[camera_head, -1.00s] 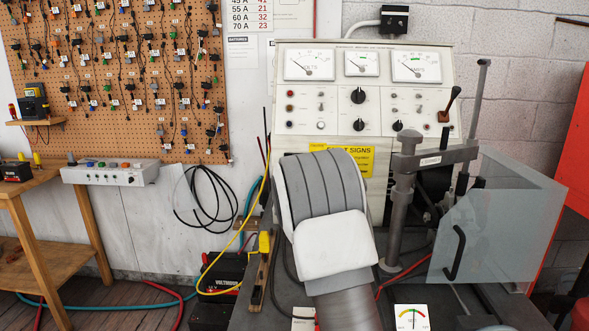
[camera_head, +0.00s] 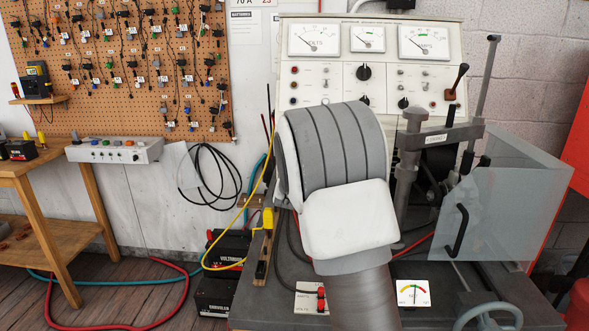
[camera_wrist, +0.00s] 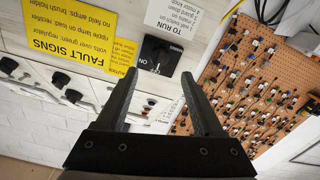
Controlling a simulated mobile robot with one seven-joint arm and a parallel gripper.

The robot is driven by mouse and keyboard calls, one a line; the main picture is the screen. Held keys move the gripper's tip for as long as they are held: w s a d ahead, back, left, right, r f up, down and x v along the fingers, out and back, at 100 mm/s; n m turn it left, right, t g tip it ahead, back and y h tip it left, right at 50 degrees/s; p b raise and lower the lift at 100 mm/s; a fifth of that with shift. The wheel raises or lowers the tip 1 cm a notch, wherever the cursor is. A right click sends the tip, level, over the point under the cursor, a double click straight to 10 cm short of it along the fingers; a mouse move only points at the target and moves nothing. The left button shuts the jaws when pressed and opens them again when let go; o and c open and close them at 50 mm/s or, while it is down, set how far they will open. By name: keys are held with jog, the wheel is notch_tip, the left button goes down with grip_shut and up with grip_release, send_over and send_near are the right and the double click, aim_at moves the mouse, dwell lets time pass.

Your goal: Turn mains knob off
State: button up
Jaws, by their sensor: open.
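The mains knob (camera_wrist: 158,56) is a black rotary knob on a dark plate on the test bench's pale front panel. It is in the wrist view, with an "ON" mark beside it, upside down in this view. My gripper (camera_wrist: 159,76) is open and empty, its two dark fingers pointing at the knob, one on each side of it in the picture. I cannot tell whether they touch the panel; no contact with the knob shows. In the head view my arm hides both knob and gripper.
The panel's meters (camera_head: 326,39) and smaller knobs (camera_head: 364,72) sit above my arm. A yellow fault signs label (camera_wrist: 75,40) is beside the mains knob. A clear guard (camera_head: 510,210) and clamp post (camera_head: 412,170) stand at right. A pegboard (camera_head: 120,60) hangs at left.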

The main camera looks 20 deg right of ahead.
jog(key=v, duration=1.1)
jog(key=shift+s, duration=0.3)
jog(key=shift+a, duration=0.1)
jog(key=s+a+r+n+g+y, duration=0.1)
jog(key=s+a+g+y, duration=0.1)
jog(key=s+a+y, duration=0.3)
jog(key=s+a+n+g+y, duration=0.1)
jog(key=s+a+g+y, duration=0.15)
jog(key=s, duration=0.55)
jog(key=s+a+f+g, duration=0.1)
jog(key=s+f+g, duration=0.15)
jog(key=s, duration=0.85)
jog(key=s+f+g, duration=0.2)
jog(key=s+g, duration=0.2)
jog(key=s, duration=0.8)
notch_tip(320, 180, up, 13)
jog(key=p, duration=1.3)
jog(key=shift+w, duration=0.25)
jog(key=shift+h, duration=0.25)
